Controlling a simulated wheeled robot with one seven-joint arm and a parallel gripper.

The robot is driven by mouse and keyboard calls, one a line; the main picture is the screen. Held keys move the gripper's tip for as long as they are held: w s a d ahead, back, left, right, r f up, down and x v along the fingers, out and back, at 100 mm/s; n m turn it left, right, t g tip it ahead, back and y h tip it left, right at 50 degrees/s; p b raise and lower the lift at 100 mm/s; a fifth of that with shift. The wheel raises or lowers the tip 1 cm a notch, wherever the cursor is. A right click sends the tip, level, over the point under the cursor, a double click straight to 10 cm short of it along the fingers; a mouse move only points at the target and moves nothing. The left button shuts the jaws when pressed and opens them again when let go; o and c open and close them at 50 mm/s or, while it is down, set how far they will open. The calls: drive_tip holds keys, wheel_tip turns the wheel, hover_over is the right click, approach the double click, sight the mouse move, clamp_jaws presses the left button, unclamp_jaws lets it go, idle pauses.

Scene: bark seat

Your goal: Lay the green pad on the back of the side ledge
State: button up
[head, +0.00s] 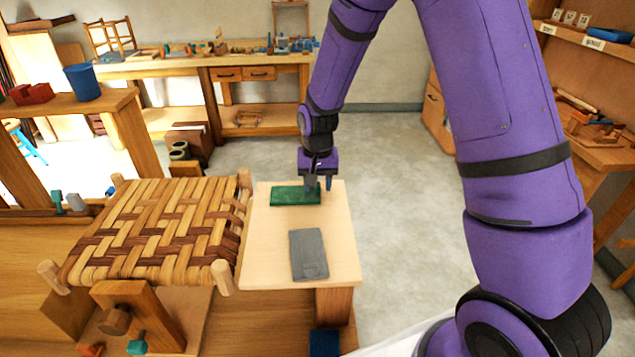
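The green pad (296,195) lies flat on the back part of the light wooden side ledge (270,255), to the right of the woven bark seat. My gripper (318,185) is pointing down at the pad's right end. One finger overlaps the pad in the picture and the other is just beyond its right edge. The fingers look spread apart, but I cannot tell whether they touch the pad. A grey flat pad (308,254) lies on the front part of the same ledge, apart from the green one.
The woven seat (155,230) with wooden posts stands left of the ledge. A blue block (324,342) is below the ledge's front edge. Workbenches (205,72) line the back, and shelves stand at the right. The floor right of the ledge is clear.

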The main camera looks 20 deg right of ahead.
wheel_tip(320, 180, up, 11)
drive_tip(key=s+d+r+n+t, duration=0.2)
drive_tip(key=s+d+r+t, duration=0.15)
drive_tip(key=s+r, duration=1.05)
drive_tip(key=s+d+r+t, duration=0.1)
drive_tip(key=s+r, duration=0.1)
drive_tip(key=s, duration=0.5)
drive_tip(key=s+d+r+n, duration=0.1)
drive_tip(key=s+d+r, duration=0.1)
drive_tip(key=s, duration=0.6)
drive_tip(key=shift+s+d+r+n+t, duration=0.2)
drive_tip(key=shift+r+n+t, duration=0.15)
drive_tip(key=shift+r, duration=0.3)
